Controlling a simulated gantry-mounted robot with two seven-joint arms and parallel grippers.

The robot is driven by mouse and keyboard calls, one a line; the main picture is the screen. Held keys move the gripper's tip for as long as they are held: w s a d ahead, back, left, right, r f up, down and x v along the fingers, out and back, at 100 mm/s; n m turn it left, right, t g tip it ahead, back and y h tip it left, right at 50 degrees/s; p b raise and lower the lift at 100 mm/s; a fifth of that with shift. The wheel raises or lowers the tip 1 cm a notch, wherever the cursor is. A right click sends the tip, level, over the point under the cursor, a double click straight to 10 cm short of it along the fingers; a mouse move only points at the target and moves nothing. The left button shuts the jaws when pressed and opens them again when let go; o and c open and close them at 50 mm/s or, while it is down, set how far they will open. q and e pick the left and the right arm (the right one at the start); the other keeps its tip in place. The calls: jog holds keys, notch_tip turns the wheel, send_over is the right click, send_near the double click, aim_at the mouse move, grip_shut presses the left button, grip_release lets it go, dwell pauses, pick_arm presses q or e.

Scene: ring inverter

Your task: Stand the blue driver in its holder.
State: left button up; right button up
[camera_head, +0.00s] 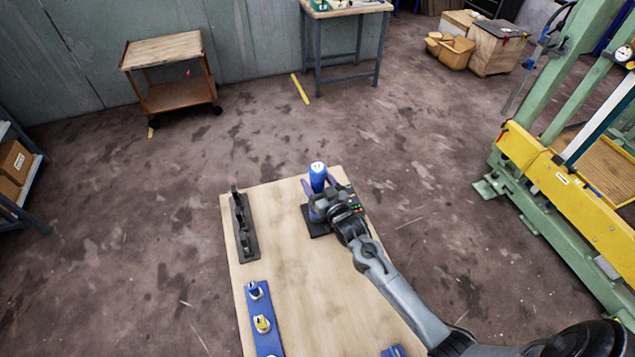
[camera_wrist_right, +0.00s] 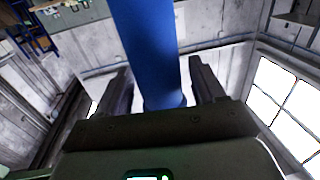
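The blue driver (camera_head: 318,173) stands upright near the far right corner of the wooden table, with its blue handle up. Its lower part is hidden by my right gripper. A black base (camera_head: 314,226), which looks like the holder, lies directly under it. I cannot tell how the driver's tip sits in it. My right gripper (camera_head: 317,190) is at the driver, with a finger on either side. In the right wrist view the blue handle (camera_wrist_right: 152,50) rises between the spread fingers (camera_wrist_right: 160,85), with a gap showing on both sides. My left gripper is out of view.
A black notched rack (camera_head: 243,228) stands at the table's far left. A blue strip (camera_head: 262,320) with several small fittings lies along the left edge. A blue part (camera_head: 392,351) is at the near edge. The middle of the wooden table (camera_head: 305,290) is clear.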

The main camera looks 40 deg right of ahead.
jog(key=shift+o, duration=0.4)
jog(key=shift+s+f, duration=0.1)
jog(key=shift+f, duration=0.2)
jog(key=shift+s+a, duration=0.15)
jog(key=shift+s, duration=0.35)
jog(key=s+a+f+n+g+y, duration=0.1)
jog(key=s+a+g, duration=0.4)
jog(key=s, duration=0.6)
jog(key=s+a+f+n+g+y, duration=0.15)
jog(key=s+a+g, duration=0.35)
jog(key=s, duration=0.6)
jog(key=s+a+n+g+y, duration=0.2)
jog(key=s+a+g, duration=0.3)
jog(key=s, duration=0.6)
notch_tip(320, 180, up, 16)
jog(key=a+t+p, duration=0.1)
jog(key=p, duration=1.5)
jog(key=shift+a, duration=0.2)
